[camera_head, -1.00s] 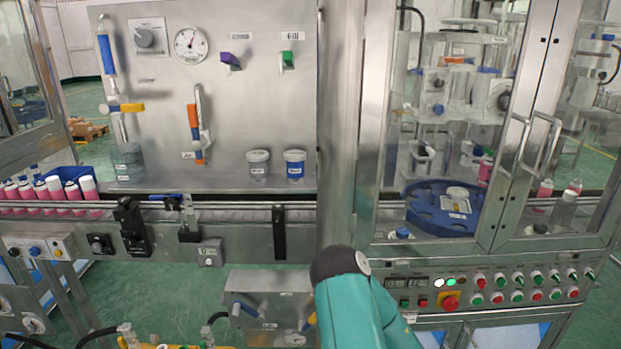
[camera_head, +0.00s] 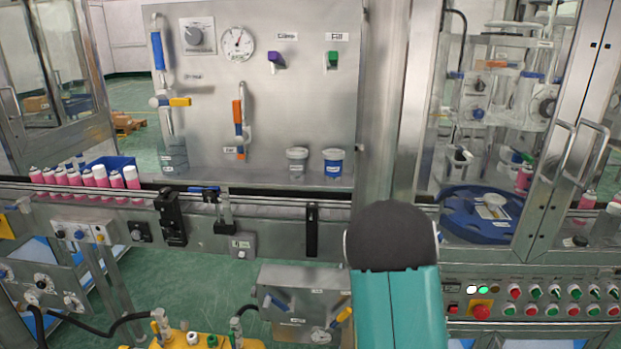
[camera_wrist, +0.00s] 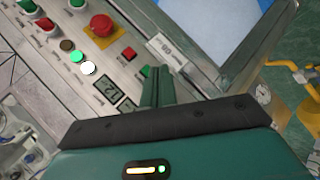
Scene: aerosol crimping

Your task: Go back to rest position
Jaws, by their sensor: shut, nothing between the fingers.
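My gripper (camera_wrist: 155,76) shows in the wrist view, its two green fingers together with nothing between them. It is over the front of the control panel (camera_wrist: 130,45), near the red emergency button (camera_wrist: 101,25) and a small red button (camera_wrist: 128,53). I cannot tell whether the fingertips touch the panel. In the head view my teal arm rises at the bottom right of centre and hides part of the machine's front. My gripper itself is not visible there.
The head view shows the glass-doored cabinet with a blue turntable (camera_head: 462,214), and the button panel (camera_head: 533,290) below it. Pink cans (camera_head: 75,180) stand on the conveyor at left. A yellow device (camera_head: 190,341) is at the bottom. Green floor (camera_head: 140,270) shows between.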

